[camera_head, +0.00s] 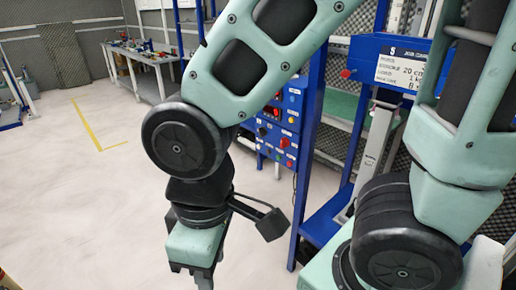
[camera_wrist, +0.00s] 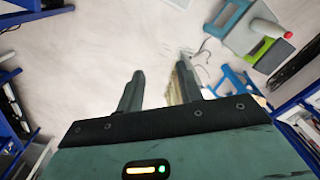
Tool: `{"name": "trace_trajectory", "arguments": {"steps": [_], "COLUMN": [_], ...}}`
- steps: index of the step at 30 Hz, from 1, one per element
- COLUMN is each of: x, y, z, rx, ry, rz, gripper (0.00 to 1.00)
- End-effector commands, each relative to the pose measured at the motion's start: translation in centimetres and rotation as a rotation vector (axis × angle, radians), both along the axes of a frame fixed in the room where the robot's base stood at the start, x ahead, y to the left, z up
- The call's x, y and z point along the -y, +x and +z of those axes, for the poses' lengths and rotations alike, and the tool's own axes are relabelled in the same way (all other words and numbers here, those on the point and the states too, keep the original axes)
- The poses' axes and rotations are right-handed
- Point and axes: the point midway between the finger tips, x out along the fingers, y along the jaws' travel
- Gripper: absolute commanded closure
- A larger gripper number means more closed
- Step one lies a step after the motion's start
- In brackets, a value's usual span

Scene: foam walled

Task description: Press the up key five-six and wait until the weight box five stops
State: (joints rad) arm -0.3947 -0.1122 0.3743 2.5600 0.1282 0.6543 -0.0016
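My gripper (camera_wrist: 160,72) is open and empty in the wrist view, with bare floor between and beyond its fingers. In the head view my gripper (camera_head: 193,272) hangs low, pointing down, left of and apart from the blue control panel (camera_head: 268,142). The panel carries several small coloured buttons and labels, too small to read, so I cannot pick out key five-six. A blue sign board (camera_head: 362,52) marked 5 has a white label (camera_head: 400,69) and a red knob. I cannot single out weight box five, and my arm hides part of this stand.
A blue post (camera_head: 310,150) and shelving stand beside the panel. A workbench (camera_head: 143,60) with small items is at the back left. Pale floor (camera_head: 70,190) with a yellow line is open on the left. Blue furniture edges (camera_wrist: 12,125) border the wrist view.

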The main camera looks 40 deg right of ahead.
Motion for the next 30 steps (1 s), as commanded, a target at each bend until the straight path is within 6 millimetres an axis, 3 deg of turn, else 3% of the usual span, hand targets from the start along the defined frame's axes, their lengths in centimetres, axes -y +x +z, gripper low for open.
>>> {"name": "trace_trajectory", "arguments": {"steps": [5, 9, 30], "x": [0.0, 0.0, 0.0], "y": [0.0, 0.0, 0.0], "z": [0.0, 0.0, 0.0], "rx": [0.0, 0.0, 0.0], "ry": [0.0, 0.0, 0.0], "rz": [0.0, 0.0, 0.0], "gripper": [0.64, 1.0, 1.0]}}
